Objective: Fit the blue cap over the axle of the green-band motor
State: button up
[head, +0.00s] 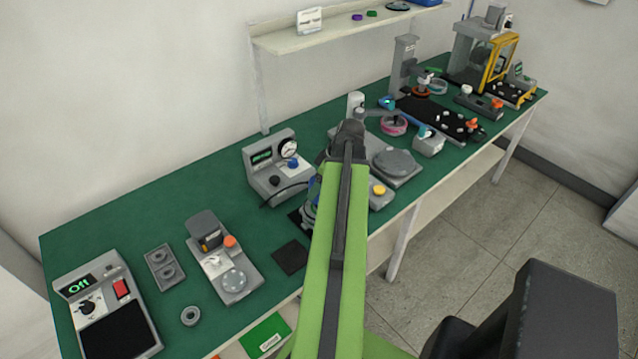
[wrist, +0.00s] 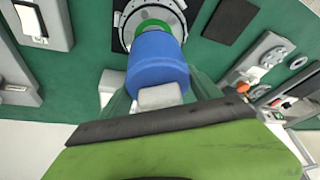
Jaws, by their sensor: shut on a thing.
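The blue cap (wrist: 158,62) is in the middle of the wrist view, and my gripper (wrist: 158,85) is shut on it. Just beyond the cap, the green band (wrist: 153,27) shows as a ring on the round metal motor (wrist: 129,30). The cap lines up with the motor and hides its axle. I cannot tell whether the cap touches the motor or is around the axle. In the head view, my arm hides the gripper and most of this spot; only a bit of blue (head: 312,190) shows at its left side.
On the green bench (head: 140,220), a gauge box (head: 272,168) stands left of my arm and a grey round-plate station (head: 397,162) right of it. A dark square pad (head: 290,257) and an orange-knobbed fixture (head: 222,262) lie nearer. A shelf (head: 330,33) runs above the back.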

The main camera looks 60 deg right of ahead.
jog(key=shift+f, duration=0.1)
jog(key=shift+f+b, duration=1.15)
jog(key=shift+b, duration=0.1)
jog(key=shift+f+b, duration=1.15)
jog(key=o, duration=1.6)
jog(key=shift+r, duration=0.1)
